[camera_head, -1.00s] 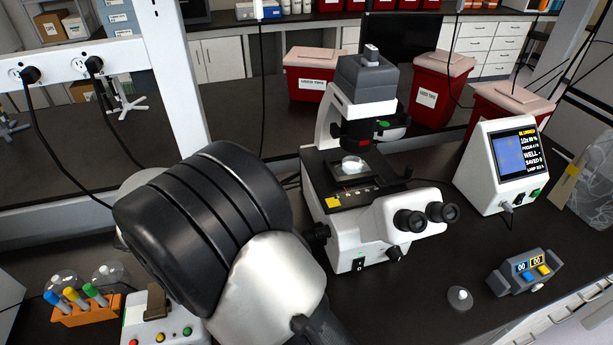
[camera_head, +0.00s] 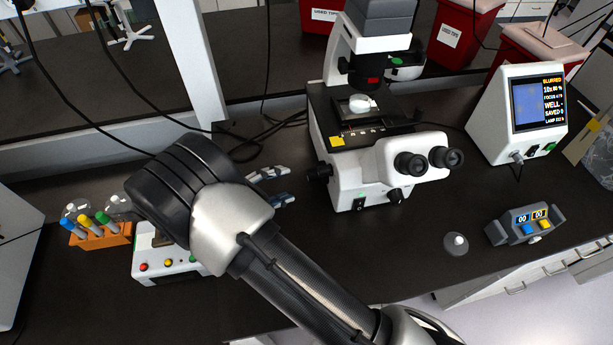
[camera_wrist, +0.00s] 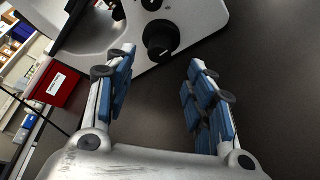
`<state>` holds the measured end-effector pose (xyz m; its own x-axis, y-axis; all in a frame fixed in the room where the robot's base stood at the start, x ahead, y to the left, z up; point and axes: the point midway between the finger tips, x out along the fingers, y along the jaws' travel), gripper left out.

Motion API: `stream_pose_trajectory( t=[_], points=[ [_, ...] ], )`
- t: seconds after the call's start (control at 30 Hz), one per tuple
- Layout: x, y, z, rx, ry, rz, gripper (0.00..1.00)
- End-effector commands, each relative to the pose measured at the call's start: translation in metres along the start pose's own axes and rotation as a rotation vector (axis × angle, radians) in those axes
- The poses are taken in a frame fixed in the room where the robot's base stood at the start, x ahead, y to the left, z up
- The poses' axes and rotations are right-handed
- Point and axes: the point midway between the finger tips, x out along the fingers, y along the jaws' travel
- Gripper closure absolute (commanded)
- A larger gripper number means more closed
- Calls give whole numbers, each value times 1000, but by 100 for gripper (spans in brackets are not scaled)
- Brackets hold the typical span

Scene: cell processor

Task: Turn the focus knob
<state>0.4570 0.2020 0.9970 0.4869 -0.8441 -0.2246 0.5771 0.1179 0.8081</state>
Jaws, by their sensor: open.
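The white microscope (camera_head: 372,182) stands on the dark bench in the head view. A black knob (camera_head: 318,171), which looks like the focus knob, sticks out of its left side. In the wrist view the black knob (camera_wrist: 161,40) lies ahead of the fingertips, roughly between their lines. My gripper (camera_head: 284,184) is left of the knob, pointing toward it and apart from it. In the wrist view my gripper (camera_wrist: 160,60) is open, with blue-padded fingers spread and nothing between them.
The monitor (camera_head: 518,115) at right shows "BLURRED". A counter device (camera_head: 523,224) and a small round grey item (camera_head: 456,244) stand at front right. An orange tube rack (camera_head: 105,238) and a white button box (camera_head: 150,265) are at left, near my arm. Red bins stand behind.

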Motion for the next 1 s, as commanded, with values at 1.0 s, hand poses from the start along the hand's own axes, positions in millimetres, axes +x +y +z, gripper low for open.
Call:
stream_pose_trajectory(
  t=[1.0],
  points=[
    [83,0,0,0,0,-1,62]
  ],
)
